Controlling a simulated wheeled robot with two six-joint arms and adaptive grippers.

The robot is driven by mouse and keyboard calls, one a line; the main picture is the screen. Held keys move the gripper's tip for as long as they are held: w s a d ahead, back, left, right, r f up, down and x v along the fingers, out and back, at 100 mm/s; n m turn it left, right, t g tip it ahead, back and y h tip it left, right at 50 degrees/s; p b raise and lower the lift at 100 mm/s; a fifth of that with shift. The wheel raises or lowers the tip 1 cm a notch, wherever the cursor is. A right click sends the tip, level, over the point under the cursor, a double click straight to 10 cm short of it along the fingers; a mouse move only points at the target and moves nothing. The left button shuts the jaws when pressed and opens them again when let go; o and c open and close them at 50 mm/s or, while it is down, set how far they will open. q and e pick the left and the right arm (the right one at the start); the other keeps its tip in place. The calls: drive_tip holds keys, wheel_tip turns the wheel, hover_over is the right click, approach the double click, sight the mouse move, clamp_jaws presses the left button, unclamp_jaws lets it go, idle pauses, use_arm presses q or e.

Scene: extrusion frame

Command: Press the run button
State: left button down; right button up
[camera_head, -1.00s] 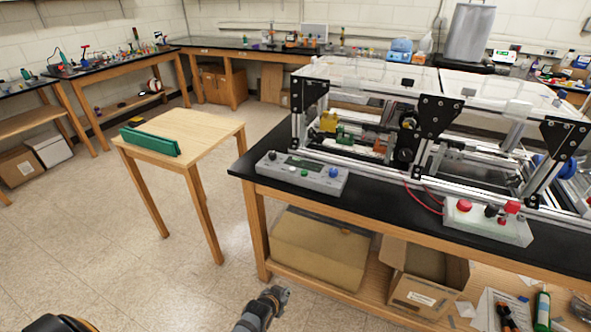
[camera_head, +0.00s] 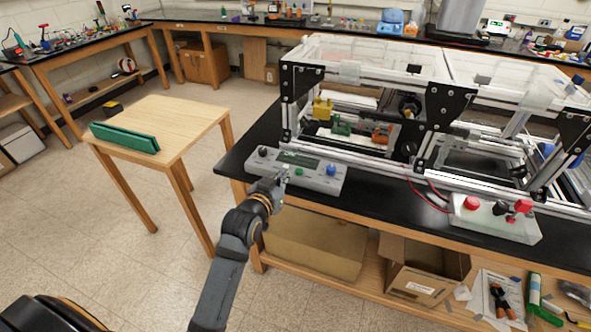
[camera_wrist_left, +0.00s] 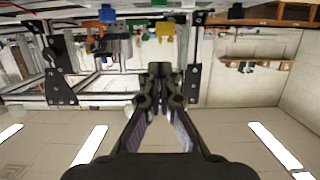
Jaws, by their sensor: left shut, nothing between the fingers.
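A grey control box (camera_head: 318,181) sits on the black bench top in front of the extrusion frame. It carries a small display, a black knob, a green button (camera_head: 299,172) and a blue knob (camera_head: 331,169). No label is readable, so I cannot tell which is the run button. My left gripper (camera_head: 283,174) is shut and empty at the box's front side, left of the green button. In the head view I cannot tell if it touches the box. The left wrist view shows the shut fingers (camera_wrist_left: 160,72), with the box not clearly visible. My right gripper is not in view.
A second box (camera_head: 490,222) with a red button and a red switch stands to the right, with red cables beside it. The extrusion frame (camera_head: 436,107) rises behind both boxes. A wooden table (camera_head: 180,122) with a green object stands left. Open floor lies between.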

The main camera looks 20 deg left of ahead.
use_arm(q)
drive_tip(key=p, duration=0.2)
hover_over(296, 178)
wheel_tip(296, 178, down, 3)
drive_tip(key=shift+w+r, duration=0.1)
drive_tip(key=shift+r, duration=0.1)
wheel_tip(296, 178, down, 3)
drive_tip(key=shift+r, duration=0.1)
drive_tip(key=shift+s+f, duration=0.2)
drive_tip(key=shift+f, duration=0.35)
drive_tip(key=shift+f, duration=0.1)
